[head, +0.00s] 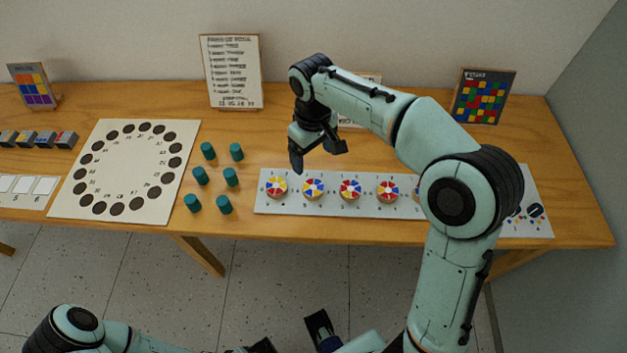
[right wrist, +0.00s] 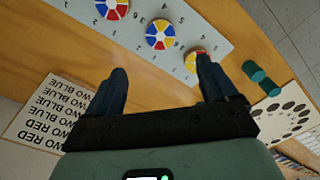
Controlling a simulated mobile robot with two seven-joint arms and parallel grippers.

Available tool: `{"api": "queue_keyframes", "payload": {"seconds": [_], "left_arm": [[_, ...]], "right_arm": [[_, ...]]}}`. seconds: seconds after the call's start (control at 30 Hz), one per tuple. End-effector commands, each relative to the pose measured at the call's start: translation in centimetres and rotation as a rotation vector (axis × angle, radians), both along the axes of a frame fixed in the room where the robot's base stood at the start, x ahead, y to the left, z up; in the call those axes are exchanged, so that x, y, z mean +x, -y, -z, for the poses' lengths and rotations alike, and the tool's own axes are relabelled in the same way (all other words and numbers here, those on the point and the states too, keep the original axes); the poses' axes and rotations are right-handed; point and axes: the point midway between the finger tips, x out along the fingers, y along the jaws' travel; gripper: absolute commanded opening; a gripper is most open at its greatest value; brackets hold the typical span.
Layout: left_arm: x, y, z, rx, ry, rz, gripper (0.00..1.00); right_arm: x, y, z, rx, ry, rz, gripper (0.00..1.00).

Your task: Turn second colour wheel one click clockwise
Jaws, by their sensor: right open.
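A grey strip (head: 333,208) on the wooden table carries a row of round colour wheels. The leftmost wheel (head: 277,187) is red, yellow and blue. The second wheel (head: 313,188), with blue, yellow and white sectors, also shows in the right wrist view (right wrist: 162,34). The third wheel (head: 350,189) is mostly red. The fourth (head: 388,190) is red and white; my right arm partly hides one beyond. My right gripper (head: 318,156) is open and empty, above and behind the first two wheels. In the right wrist view, one finger partly covers the leftmost wheel (right wrist: 197,58). Dark parts at the bottom edge seem to be my left gripper (head: 318,328).
Several teal pegs (head: 231,177) stand left of the strip. A cream board (head: 125,210) with dark round spots lies further left. A text sign (head: 231,72) and a colour-grid sign (head: 483,96) stand at the back. A wall closes off the right.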

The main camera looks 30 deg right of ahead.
Motion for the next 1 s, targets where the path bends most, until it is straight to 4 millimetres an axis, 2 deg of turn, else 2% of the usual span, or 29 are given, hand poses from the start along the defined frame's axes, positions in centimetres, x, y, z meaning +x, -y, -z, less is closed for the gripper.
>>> {"api": "queue_keyframes", "payload": {"seconds": [0.17, 0.6, 0.8, 1.0], "left_arm": [[-0.1, 0.0, 0.3, 0.000, 0.000, 0.000, 0.43], [0.2, 0.0, 1.5, 0.002, 0.013, -0.002, 0.43], [0.3, 0.0, 1.7, 0.003, 0.018, -0.004, 0.43], [0.4, 0.0, 1.7, 0.002, 0.019, -0.004, 0.43]], "right_arm": [[-0.1, 0.0, 2.0, -0.001, -0.005, 0.001, 0.86], [-0.1, 0.0, 10.8, -0.001, -0.005, 0.001, 0.86], [0.0, 0.0, 12.8, 0.000, -0.002, 0.001, 0.86], [0.0, 0.0, 13.2, 0.000, -0.002, 0.001, 0.86]]}}
